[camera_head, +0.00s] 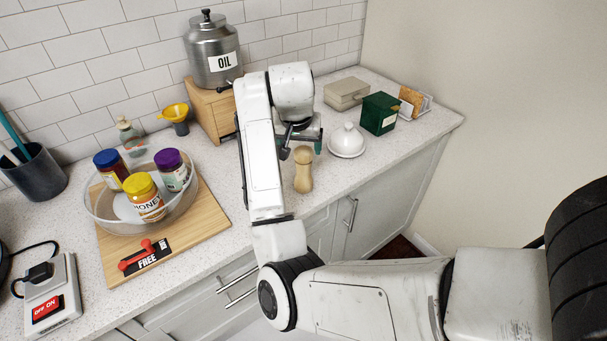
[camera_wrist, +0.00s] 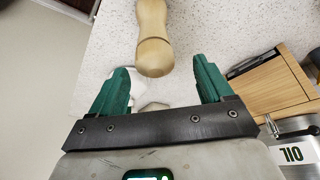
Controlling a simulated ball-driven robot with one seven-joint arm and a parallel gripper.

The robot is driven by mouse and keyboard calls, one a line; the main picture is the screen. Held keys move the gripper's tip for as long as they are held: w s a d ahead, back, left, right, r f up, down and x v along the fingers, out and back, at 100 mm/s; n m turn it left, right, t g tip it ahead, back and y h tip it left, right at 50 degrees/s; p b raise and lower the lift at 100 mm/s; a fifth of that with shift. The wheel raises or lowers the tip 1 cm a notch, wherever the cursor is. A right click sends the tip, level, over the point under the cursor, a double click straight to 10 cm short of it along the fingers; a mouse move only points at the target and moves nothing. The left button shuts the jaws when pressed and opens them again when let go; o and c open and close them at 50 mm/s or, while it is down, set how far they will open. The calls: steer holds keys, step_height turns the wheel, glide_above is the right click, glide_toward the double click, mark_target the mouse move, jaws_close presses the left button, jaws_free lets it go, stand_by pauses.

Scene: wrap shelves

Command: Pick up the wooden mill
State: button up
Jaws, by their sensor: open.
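The wooden mill (camera_head: 303,170) is light tan with a rounded head and stands upright near the front of the counter. In the wrist view the mill (camera_wrist: 154,40) shows at the top middle, beyond the fingertips and roughly between their lines. My gripper (camera_head: 302,139) is just behind and above the mill in the head view. The mill appears apart from both fingers.
A white domed dish (camera_head: 346,141) stands close right of the mill, with a green box (camera_head: 379,113) behind it. A wooden box (camera_head: 208,108) bears the oil canister (camera_head: 212,52). A clear bowl of jars (camera_head: 112,215) is to the left. The counter's front edge is near the mill.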

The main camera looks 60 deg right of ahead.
mark_target(304, 174)
steer(key=shift+s+p+x, duration=0.15)
steer(key=shift+p+x, duration=0.25)
steer(key=shift+x, duration=0.95)
steer(key=shift+s+p+x, duration=0.1)
steer(key=shift+p+x, duration=0.25)
steer(key=shift+x, duration=1)
steer(key=shift+d, duration=0.2)
steer(key=shift+c, duration=0.2)
steer(key=shift+r, duration=0.1)
jaws_close()
